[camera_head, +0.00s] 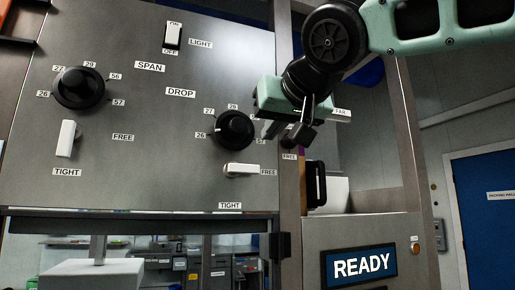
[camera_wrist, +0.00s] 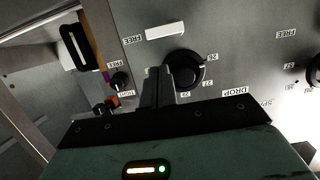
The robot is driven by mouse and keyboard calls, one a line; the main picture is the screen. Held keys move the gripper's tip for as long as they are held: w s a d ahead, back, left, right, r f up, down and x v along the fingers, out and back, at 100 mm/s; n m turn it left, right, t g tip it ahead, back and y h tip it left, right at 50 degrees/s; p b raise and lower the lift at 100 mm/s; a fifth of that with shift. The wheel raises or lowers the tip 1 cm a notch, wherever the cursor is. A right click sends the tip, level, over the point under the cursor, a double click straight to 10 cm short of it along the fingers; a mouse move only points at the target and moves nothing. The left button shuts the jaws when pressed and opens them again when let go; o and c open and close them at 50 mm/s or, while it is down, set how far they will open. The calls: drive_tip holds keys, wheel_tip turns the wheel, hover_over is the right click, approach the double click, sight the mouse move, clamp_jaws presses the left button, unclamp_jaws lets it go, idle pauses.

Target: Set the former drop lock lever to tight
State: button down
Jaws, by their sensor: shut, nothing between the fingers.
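The drop lock lever (camera_head: 243,170) is a white bar below the drop knob (camera_head: 234,130). It lies horizontal, its free end towards the FREE label; the TIGHT label (camera_head: 230,206) is below it. The same lever (camera_wrist: 165,32) shows beyond my fingertips in the wrist view, where the panel appears upside down. My gripper (camera_head: 272,130) is shut and empty, just right of the drop knob and above the lever, apart from the lever. In the wrist view my gripper's fingers (camera_wrist: 158,80) overlap the edge of the drop knob (camera_wrist: 188,70); contact cannot be told.
The span knob (camera_head: 80,88) and the span lock lever (camera_head: 67,138), upright with its end towards TIGHT, are at left. A light switch (camera_head: 173,36) is above. A black handle (camera_head: 315,184) and small knob (camera_wrist: 120,82) are beside the lever's panel. A READY display (camera_head: 359,266) is lower right.

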sight(255, 169)
drive_tip(key=p+x, duration=0.4)
drive_tip(key=x, duration=0.6)
drive_tip(key=shift+d+f+m+y+b, duration=0.25)
drive_tip(key=shift+f+m+y+b, duration=0.4)
drive_tip(key=shift+b, duration=0.9)
drive_tip(key=m+b, duration=0.1)
drive_tip(key=b, duration=0.1)
drive_tip(key=f+m+b, duration=0.1)
drive_tip(key=b, duration=0.2)
drive_tip(key=shift+w+d+f+m, duration=0.15)
drive_tip(key=shift+d+f+m, duration=0.1)
drive_tip(key=shift+m, duration=0.1)
drive_tip(key=f+m+y+b, duration=0.1)
drive_tip(key=m+b, duration=0.2)
drive_tip(key=b, duration=0.1)
drive_tip(key=f+m+y+b, duration=0.1)
drive_tip(key=m+b, duration=0.2)
drive_tip(key=f+m+y+b, duration=0.1)
drive_tip(key=m+b, duration=0.2)
drive_tip(key=b, duration=0.1)
drive_tip(key=shift+a+t+b, duration=0.3)
drive_tip(key=shift+a, duration=0.1)
drive_tip(key=shift+s+f, duration=0.1)
drive_tip(key=shift+s, duration=0.1)
